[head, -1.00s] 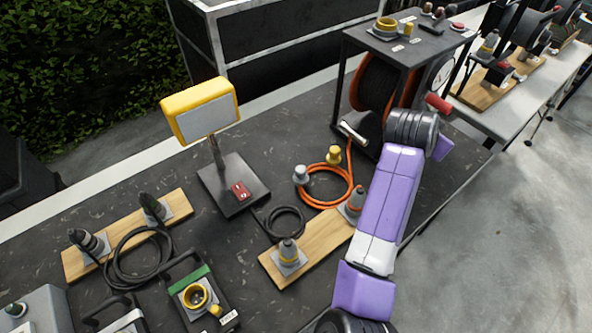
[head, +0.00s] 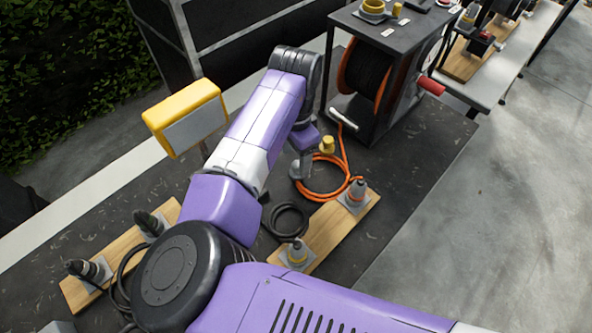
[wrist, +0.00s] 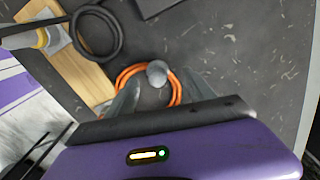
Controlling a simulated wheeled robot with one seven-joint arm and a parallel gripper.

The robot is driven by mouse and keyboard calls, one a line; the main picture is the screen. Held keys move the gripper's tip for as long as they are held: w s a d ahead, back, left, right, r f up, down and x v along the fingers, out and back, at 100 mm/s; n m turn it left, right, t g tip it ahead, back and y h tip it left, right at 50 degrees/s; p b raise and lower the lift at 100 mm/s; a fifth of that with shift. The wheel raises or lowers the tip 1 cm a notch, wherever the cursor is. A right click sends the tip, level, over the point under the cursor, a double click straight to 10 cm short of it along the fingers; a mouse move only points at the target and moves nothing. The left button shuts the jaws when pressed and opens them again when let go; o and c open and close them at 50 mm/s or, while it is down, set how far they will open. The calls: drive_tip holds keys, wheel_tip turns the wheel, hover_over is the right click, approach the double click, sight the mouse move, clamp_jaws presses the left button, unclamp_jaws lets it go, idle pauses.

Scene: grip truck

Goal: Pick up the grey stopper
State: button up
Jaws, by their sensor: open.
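The grey stopper (wrist: 157,69) has a round grey top and shows in the wrist view between my fingers, beside the orange cable loop. My gripper (wrist: 157,78) is open, with one finger on each side of the stopper. I cannot tell whether either finger touches it. In the head view my gripper (head: 302,165) points down at the stopper's spot and largely hides it. A yellow stopper (head: 327,146) stands just behind and to the right.
The coiled orange cable (head: 318,196) lies on the dark table. A wooden board (head: 326,228) with grey connectors and a black cable coil (head: 290,220) lie in front. A yellow lamp (head: 186,117) stands left of my arm. A cable reel frame (head: 372,90) stands at the back right.

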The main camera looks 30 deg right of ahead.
sight(297, 164)
drive_tip(key=shift+s+d+f+p, duration=0.15)
drive_tip(key=shift+f+p, duration=0.15)
drive_tip(key=shift+f, duration=0.9)
drive_tip(key=shift+s+a+f+p, duration=0.1)
drive_tip(key=shift+f+p, duration=0.15)
drive_tip(key=shift+f, duration=0.9)
clamp_jaws()
drive_tip(key=shift+r, duration=0.1)
